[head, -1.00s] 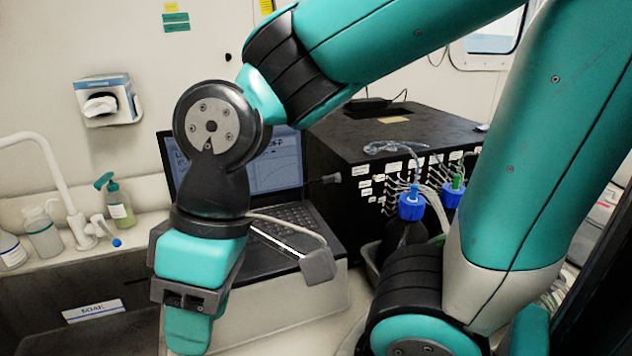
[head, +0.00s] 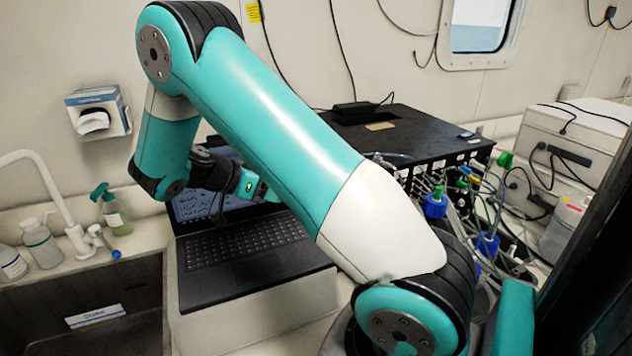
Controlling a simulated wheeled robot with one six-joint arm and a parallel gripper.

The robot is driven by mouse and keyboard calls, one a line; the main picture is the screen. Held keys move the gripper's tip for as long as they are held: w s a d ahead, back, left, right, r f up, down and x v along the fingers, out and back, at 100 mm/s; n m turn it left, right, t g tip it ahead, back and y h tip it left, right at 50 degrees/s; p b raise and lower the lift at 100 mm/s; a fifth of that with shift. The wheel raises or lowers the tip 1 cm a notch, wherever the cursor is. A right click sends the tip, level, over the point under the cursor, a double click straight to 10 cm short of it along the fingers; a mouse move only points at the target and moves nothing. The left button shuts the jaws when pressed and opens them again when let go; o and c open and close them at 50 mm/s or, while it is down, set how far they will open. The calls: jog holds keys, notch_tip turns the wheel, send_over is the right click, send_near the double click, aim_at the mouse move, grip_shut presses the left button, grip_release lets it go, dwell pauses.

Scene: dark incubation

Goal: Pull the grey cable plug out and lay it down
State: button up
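The grey cable plug cannot be made out; my teal upper arm crosses the picture in front of the left side of the black instrument box (head: 408,135). My gripper (head: 252,186) shows only in part, behind the arm and above the right side of the laptop (head: 245,245). It points right, toward the box. Its fingertips are hidden by the arm, so I cannot see whether it is open, shut or touching anything.
A dark sink (head: 85,285) lies at the left, with bottles (head: 42,243) and a white tap (head: 60,205) behind it. Blue-capped bottles (head: 436,204) and tangled tubes stand at the box's front. White equipment (head: 575,145) stands at the right.

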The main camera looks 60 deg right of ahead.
jog(key=m, duration=0.1)
jog(key=d+m+g, duration=0.1)
jog(key=s+m+h, duration=0.1)
jog(key=shift+d+r+g, duration=0.25)
jog(key=shift+d+g, duration=0.15)
jog(key=b+x, duration=0.3)
jog(key=x, duration=0.4)
jog(key=shift+d+f, duration=0.3)
jog(key=shift+d, duration=0.05)
jog(key=shift+s+d+b, duration=0.35)
jog(key=shift+d+b, duration=0.1)
jog(key=shift+b, duration=0.05)
jog(key=shift+b, duration=0.6)
dwell(0.3)
grip_shut()
